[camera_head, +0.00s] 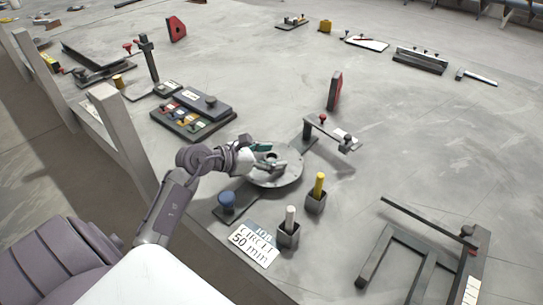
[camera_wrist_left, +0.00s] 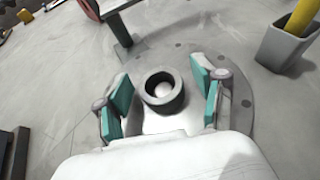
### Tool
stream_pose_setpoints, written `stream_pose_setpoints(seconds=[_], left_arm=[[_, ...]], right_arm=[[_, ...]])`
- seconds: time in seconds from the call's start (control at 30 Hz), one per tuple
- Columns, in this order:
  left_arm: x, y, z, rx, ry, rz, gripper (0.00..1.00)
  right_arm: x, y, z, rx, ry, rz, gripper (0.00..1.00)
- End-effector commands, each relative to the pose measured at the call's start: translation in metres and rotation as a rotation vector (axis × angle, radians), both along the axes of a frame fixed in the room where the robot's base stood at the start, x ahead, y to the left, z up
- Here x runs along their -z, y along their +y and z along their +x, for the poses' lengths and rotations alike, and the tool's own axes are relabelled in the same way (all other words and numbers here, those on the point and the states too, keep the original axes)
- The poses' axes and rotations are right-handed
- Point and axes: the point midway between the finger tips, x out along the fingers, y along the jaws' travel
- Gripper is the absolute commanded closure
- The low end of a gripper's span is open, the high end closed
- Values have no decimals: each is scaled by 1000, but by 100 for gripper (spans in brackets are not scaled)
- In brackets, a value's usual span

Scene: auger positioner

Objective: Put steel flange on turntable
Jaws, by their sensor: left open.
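A grey round disc with small holes near its rim (camera_head: 290,179), seemingly the turntable, lies at the middle of the work surface. A short dark steel ring (camera_wrist_left: 163,88) with a pale bore stands upright at its middle, seemingly the steel flange or its hub. I cannot tell whether ring and disc are separate pieces. My left gripper (camera_head: 271,157) is over the disc. In the left wrist view its teal-padded fingers (camera_wrist_left: 163,86) are open, one on each side of the ring, with gaps between. Part of the disc is hidden behind the gripper. My right gripper is not in view.
A bracket arm with a red knob (camera_head: 322,119) stands just behind the disc. Cups with a yellow stick (camera_head: 317,192) and a white stick (camera_head: 289,233), and a blue knob (camera_head: 228,202), stand in front. A dark box (camera_head: 200,101) is behind-left.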

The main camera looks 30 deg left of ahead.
Motion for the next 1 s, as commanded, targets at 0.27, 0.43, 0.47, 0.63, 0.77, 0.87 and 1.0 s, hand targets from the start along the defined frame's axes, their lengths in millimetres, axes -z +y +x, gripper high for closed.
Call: stream_pose_setpoints(seconds=[0.27,0.43,0.47,0.63,0.77,0.87,1.0], left_arm=[[-18,19,-37,-1,4,4,31],[-32,35,-67,-1,3,3,31],[-35,37,-72,-1,2,3,31],[-43,47,-91,-1,1,0,31],[-47,50,-98,1,0,0,31],[-47,51,-99,1,-1,2,31],[-47,51,-99,0,-1,0,31]], right_arm=[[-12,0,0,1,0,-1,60],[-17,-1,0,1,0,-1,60],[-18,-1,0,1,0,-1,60],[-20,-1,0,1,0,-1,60],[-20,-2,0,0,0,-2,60],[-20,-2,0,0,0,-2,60],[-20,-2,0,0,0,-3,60]])
